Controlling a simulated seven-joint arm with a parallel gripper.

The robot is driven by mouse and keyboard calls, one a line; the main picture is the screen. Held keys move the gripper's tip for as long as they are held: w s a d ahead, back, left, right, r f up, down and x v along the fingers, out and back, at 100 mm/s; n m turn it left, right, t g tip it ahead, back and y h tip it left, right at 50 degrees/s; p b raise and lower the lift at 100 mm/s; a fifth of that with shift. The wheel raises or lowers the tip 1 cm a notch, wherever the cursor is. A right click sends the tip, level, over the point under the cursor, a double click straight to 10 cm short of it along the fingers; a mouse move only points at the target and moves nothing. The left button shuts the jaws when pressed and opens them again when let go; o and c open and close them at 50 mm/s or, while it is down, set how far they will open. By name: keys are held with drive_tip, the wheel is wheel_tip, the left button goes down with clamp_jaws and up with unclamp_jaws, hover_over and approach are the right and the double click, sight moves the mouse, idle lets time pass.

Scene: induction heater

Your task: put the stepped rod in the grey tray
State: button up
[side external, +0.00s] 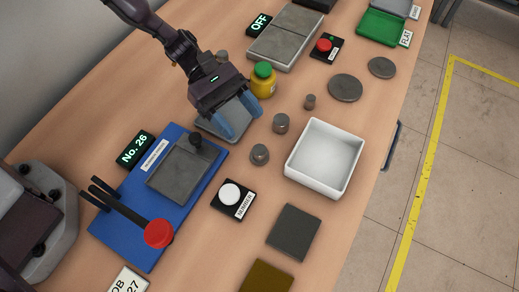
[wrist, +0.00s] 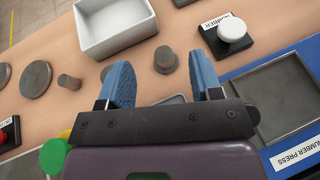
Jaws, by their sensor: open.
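Several small grey metal cylinders stand upright on the table. One (side external: 260,154), with a narrower top and so perhaps the stepped rod, stands below and right of my gripper (side external: 238,120) in the side view. In the wrist view this cylinder (wrist: 165,60) shows beyond and between my fingertips (wrist: 160,78). My gripper is open and empty, with its blue fingers above a shallow grey dish (side external: 212,128) that they partly hide. A grey tray (side external: 398,6) at the far top right is cut by the picture's edge.
Nearby stand a white box (side external: 324,158), a yellow bottle with a green cap (side external: 263,80) and a blue number press (side external: 128,226) with a red knob. A green tray (side external: 382,27) sits beside the grey tray. Flat discs (side external: 345,87) lie right of the cylinders.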

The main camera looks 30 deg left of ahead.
sight(259, 150)
drive_tip(key=shift+f, duration=1.45)
drive_tip(key=x, duration=0.5)
drive_tip(key=shift+c, duration=0.4)
